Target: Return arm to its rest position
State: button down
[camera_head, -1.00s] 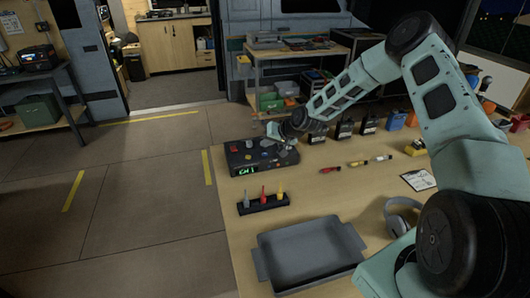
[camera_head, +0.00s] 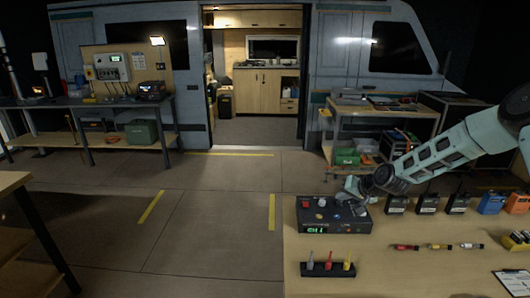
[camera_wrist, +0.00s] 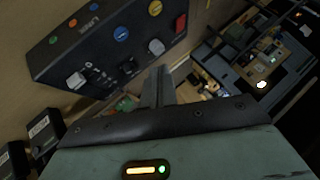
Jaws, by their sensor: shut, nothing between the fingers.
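My gripper (camera_head: 350,187) is at the end of my arm, which reaches in from the right in the head view. Its closed fingers show in the wrist view (camera_wrist: 158,86), with nothing between them. It is above the back right part of a black control box (camera_head: 338,224) with a green lit display. The box also fills the upper left of the wrist view (camera_wrist: 72,45), with coloured knobs, a silver lever and a red switch. The fingers appear just off the box's edge; I cannot tell whether they touch it.
The box stands on a wooden table (camera_head: 390,275). Several black radios (camera_head: 427,204) stand right of my gripper. In front are small red and yellow cylinders (camera_head: 405,247) and a black holder (camera_head: 327,269) with screwdriver-like tools. A shelf cart (camera_head: 375,125) stands behind. Floor at left is clear.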

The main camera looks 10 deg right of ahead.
jog(key=s+a+r+n+g, duration=0.3)
jog(key=s+a+r+n, duration=0.15)
jog(key=s+a, duration=0.55)
jog(key=s+a+r+n+g, duration=0.3)
jog(key=s+a+r, duration=0.4)
jog(key=a, duration=0.5)
jog(key=s+a+r+n+g+h, duration=0.1)
jog(key=s+r+n, duration=0.1)
jog(key=s, duration=1.2)
jog(key=s+a+r+n+g+h, duration=0.1)
jog(key=s+r, duration=0.3)
jog(key=s, duration=1.1)
jog(key=shift+n+h+b, duration=0.45)
jog(key=shift+n+h, duration=0.15)
jog(key=shift+n, duration=0.15)
jog(key=shift+r, duration=0.1)
